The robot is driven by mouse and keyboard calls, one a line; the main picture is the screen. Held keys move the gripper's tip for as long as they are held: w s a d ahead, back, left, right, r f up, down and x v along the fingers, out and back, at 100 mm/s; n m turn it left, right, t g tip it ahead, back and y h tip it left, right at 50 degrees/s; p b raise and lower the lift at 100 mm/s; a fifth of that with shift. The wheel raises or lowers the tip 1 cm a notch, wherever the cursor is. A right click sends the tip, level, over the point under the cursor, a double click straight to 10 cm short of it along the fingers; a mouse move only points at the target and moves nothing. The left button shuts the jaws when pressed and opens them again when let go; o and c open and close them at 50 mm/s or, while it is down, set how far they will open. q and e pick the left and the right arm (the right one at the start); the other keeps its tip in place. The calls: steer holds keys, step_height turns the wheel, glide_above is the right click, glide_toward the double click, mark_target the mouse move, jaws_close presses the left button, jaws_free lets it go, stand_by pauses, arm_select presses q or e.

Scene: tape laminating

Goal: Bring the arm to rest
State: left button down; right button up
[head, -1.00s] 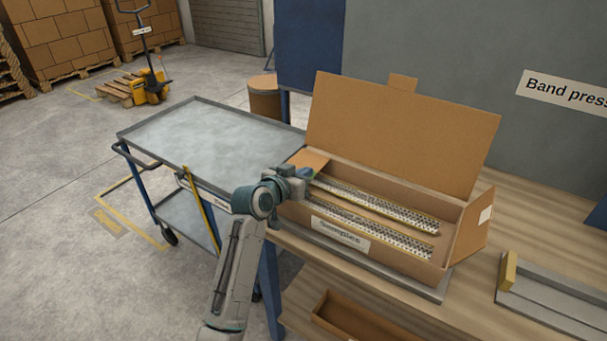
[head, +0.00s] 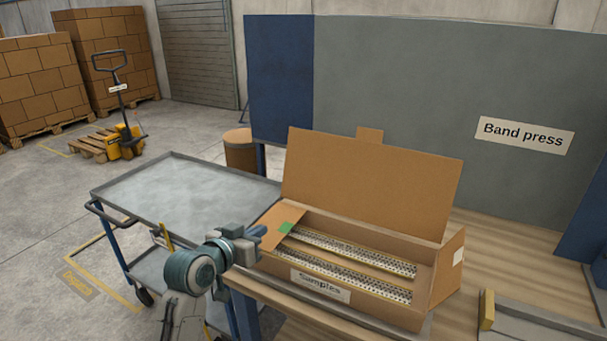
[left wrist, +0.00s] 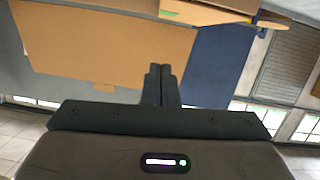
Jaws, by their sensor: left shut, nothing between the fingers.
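My left gripper (head: 260,232) is at the left end of the open cardboard box (head: 441,285) in the head view, just outside its left flap. In the left wrist view its fingers (left wrist: 159,70) are together with nothing between them. The box is labelled Samples and stands on the wooden bench with its lid up. Two perforated metal strips (head: 350,250) with yellow edges lie in it. The box also shows at the top of the left wrist view (left wrist: 110,45). My right gripper is in neither view.
A grey-topped cart (head: 190,195) stands left of the bench. A metal fixture with a yellow block (head: 487,310) is on the bench at lower right. A grey panel labelled Band press (head: 420,95) stands behind. A pallet truck (head: 125,140) is far left.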

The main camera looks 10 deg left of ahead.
arm_select(q)
steer(key=s+a+f+g+y, duration=0.2)
steer(key=s+f+g, duration=0.1)
steer(key=s+f, duration=0.6)
steer(key=s+a+f+n+g+y, duration=0.1)
steer(key=s+a+f+g, duration=0.1)
steer(key=s+f, duration=0.5)
steer(key=s+a+f+g+y, duration=0.2)
steer(key=s+g, duration=0.1)
steer(key=s, duration=0.8)
steer(key=s+a+f+n+g+y, duration=0.1)
steer(key=s+a+f+g, duration=0.1)
steer(key=s+f, duration=0.5)
step_height(320, 180, down, 28)
steer(key=s+a+g, duration=0.2)
steer(key=a, duration=0.1)
steer(key=s+a+f, duration=0.1)
steer(key=s+f, duration=1.7)
steer(key=f, duration=0.1)
steer(key=shift+f+n+g, duration=0.25)
steer(key=shift+n+g, duration=0.05)
steer(key=shift+g, duration=0.1)
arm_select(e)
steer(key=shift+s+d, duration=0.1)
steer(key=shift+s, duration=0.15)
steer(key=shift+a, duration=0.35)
